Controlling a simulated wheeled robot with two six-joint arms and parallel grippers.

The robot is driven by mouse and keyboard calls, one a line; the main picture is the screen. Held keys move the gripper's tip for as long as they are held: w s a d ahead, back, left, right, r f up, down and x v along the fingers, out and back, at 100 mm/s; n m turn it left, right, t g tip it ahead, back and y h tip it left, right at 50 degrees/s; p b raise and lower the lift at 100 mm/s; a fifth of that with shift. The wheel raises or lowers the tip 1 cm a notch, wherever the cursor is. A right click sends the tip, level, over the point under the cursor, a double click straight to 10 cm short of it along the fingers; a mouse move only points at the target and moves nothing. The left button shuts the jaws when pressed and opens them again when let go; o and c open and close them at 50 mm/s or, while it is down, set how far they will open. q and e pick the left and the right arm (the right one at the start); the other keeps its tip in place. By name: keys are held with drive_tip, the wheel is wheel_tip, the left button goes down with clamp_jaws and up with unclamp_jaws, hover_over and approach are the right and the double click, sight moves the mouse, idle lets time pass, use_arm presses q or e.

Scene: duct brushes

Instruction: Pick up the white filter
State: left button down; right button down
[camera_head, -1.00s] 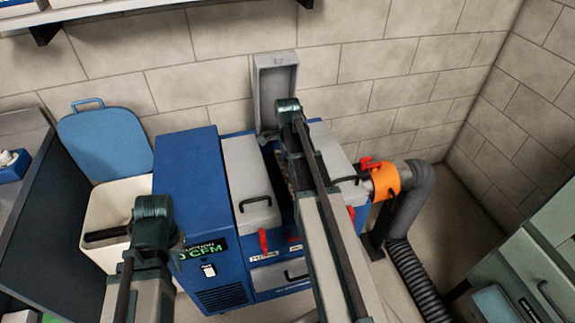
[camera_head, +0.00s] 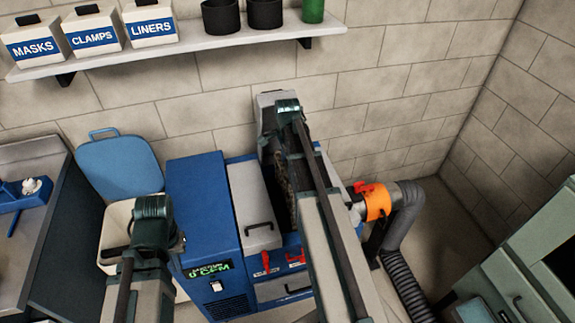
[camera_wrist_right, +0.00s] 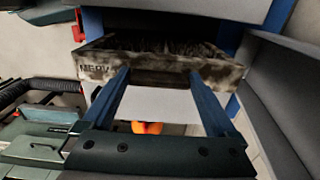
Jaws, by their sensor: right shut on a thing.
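The filter (camera_wrist_right: 165,70) shows in the right wrist view as a flat panel with a mottled grey-brown, dirty-looking frame, dark pleats and MERV lettering. My right gripper (camera_wrist_right: 160,78) is shut on its near edge, with one blue finger at each side. In the head view my right gripper (camera_head: 287,108) is above the open bay of the blue machine (camera_head: 205,215), in front of the raised grey lid (camera_head: 272,97). A brownish strip beside the arm may be the filter; my arm hides most of it. My left gripper (camera_head: 152,235) is near the white bin; its fingers are hidden.
The white bin (camera_head: 112,222) with a raised blue lid (camera_head: 118,165) stands left of the machine. An orange collar (camera_head: 377,200) and grey hose (camera_head: 405,215) are at right. A shelf (camera_head: 190,47) with labelled boxes hangs above. A green cabinet (camera_head: 530,265) stands far right.

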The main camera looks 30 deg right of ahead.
wheel_tip(320, 180, up, 12)
drive_tip(key=p, duration=1.1)
drive_tip(key=shift+r, duration=0.25)
drive_tip(key=shift+f, duration=0.1)
